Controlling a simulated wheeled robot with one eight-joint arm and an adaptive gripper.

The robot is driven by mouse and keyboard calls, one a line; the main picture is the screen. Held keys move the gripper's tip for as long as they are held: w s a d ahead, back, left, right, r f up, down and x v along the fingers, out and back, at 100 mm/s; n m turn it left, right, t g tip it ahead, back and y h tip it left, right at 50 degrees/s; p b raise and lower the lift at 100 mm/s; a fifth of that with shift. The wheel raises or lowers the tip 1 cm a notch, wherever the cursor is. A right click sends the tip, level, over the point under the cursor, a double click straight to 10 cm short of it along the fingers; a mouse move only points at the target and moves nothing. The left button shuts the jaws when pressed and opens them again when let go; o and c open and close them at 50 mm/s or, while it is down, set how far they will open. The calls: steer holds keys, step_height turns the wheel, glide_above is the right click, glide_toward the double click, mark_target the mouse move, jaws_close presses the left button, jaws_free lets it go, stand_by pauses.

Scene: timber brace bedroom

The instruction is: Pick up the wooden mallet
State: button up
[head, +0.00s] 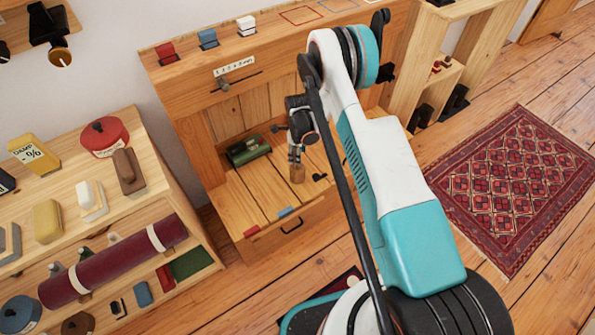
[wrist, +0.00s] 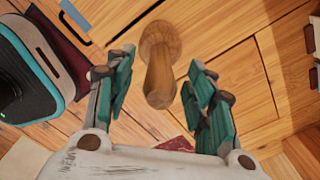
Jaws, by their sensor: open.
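The wooden mallet (wrist: 160,72) is a plain brown turned piece with a wider round end and a narrower body. In the wrist view it lies between the two teal-padded fingers of my gripper (wrist: 162,60), with a visible gap on each side. My gripper is open and holds nothing. In the head view the mallet (head: 297,173) shows just below my gripper (head: 296,158), on the plank surface of the wooden bench. My gripper partly hides its top there, and I cannot tell how deep it sits between the fingers.
A dark green box (head: 248,150) lies left of the mallet, near the bench's back panel. A small black item (head: 320,177) lies to its right. A shelf unit (head: 150,130) with several objects stands at left. A patterned red rug (head: 515,185) covers the floor at right.

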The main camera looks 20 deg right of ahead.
jaws_close()
